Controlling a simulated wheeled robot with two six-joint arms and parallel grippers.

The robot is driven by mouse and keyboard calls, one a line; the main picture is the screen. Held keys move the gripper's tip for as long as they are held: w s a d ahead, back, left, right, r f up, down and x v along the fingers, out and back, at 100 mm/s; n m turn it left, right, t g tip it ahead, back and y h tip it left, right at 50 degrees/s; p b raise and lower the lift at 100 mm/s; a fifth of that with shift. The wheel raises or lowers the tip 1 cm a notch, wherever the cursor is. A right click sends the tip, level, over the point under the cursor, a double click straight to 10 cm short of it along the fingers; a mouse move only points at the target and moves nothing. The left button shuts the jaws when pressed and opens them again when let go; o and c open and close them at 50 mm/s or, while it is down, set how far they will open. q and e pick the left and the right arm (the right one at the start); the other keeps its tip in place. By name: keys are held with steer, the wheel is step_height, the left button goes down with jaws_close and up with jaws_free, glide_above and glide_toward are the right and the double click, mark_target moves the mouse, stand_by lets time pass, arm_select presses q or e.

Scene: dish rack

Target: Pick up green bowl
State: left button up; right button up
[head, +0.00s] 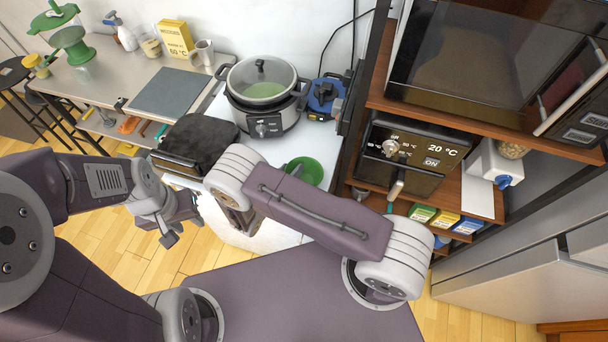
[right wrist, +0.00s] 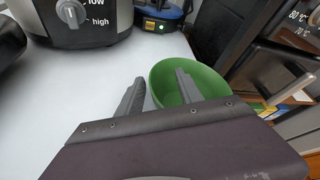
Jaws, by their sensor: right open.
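The green bowl (head: 308,170) stands on the white counter, partly hidden behind my right arm in the head view. In the right wrist view the bowl (right wrist: 215,84) is just ahead of my right gripper (right wrist: 158,86).
A slow cooker (head: 264,97) stands behind the bowl, with a blue device (head: 325,96) to its right. A black appliance (head: 196,143) is at left. A wooden shelf with a dark oven (head: 411,155) closes off the right. White counter left of the bowl is clear.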

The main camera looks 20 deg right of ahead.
steer(key=shift+w+d+f, duration=0.15)
steer(key=shift+w+d, duration=0.1)
jaws_close()
